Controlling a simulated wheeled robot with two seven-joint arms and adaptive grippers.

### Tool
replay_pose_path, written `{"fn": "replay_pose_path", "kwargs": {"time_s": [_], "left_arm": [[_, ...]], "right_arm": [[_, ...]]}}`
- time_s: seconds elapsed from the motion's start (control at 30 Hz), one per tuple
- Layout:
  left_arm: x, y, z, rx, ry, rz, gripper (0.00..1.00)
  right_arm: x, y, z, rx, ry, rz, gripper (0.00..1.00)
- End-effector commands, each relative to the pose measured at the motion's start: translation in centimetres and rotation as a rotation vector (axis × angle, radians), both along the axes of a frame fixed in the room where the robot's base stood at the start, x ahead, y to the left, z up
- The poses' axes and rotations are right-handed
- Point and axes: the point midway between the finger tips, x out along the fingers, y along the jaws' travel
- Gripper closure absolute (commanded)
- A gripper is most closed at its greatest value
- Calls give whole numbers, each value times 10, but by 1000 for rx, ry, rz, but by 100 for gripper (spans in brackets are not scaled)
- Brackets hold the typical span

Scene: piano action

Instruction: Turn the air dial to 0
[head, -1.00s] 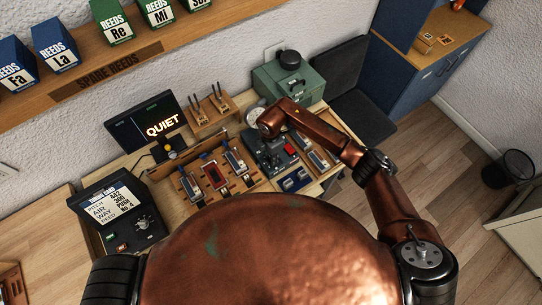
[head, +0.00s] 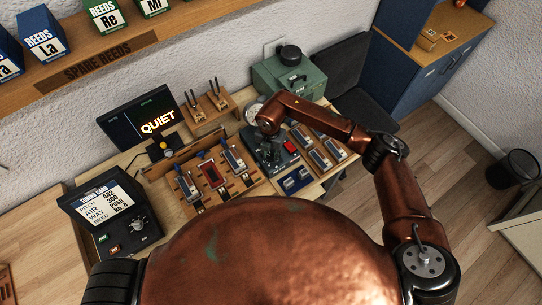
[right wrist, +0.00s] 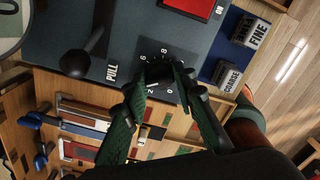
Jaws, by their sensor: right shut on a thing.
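The air dial (right wrist: 158,72) is a dark round knob on the grey control box (right wrist: 50,40), seen in the right wrist view. Printed numbers ring it: 8 and 6 show above, 2 and 0 below. My right gripper (right wrist: 160,80) has its green fingers on either side of the knob and is shut on it. The fingers cover part of the scale, and I cannot tell for sure which number the knob points to. In the head view my right gripper (head: 268,158) reaches down onto the box, and my arm hides the dial. My left gripper is not in view.
A black lever (right wrist: 85,52) marked PULL and a red switch (right wrist: 195,7) sit close to the dial. A green case (head: 290,75) stands behind. A screen (head: 145,120) reads QUIET; a card (head: 105,203) lists AIR 300.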

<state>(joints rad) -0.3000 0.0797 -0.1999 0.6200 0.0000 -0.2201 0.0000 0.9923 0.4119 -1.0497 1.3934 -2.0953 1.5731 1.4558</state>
Motion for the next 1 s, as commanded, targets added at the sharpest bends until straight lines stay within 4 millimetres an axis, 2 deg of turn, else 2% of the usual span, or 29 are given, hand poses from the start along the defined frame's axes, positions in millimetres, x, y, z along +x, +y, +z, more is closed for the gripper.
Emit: {"fn": "replay_pose_path", "kwargs": {"time_s": [0.03, 1.0], "left_arm": [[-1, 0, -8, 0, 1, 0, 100], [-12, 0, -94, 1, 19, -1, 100]], "right_arm": [[1, 1, -3, 2, -3, 46, 99], [1, 0, -3, 0, -3, 965, 99]]}}
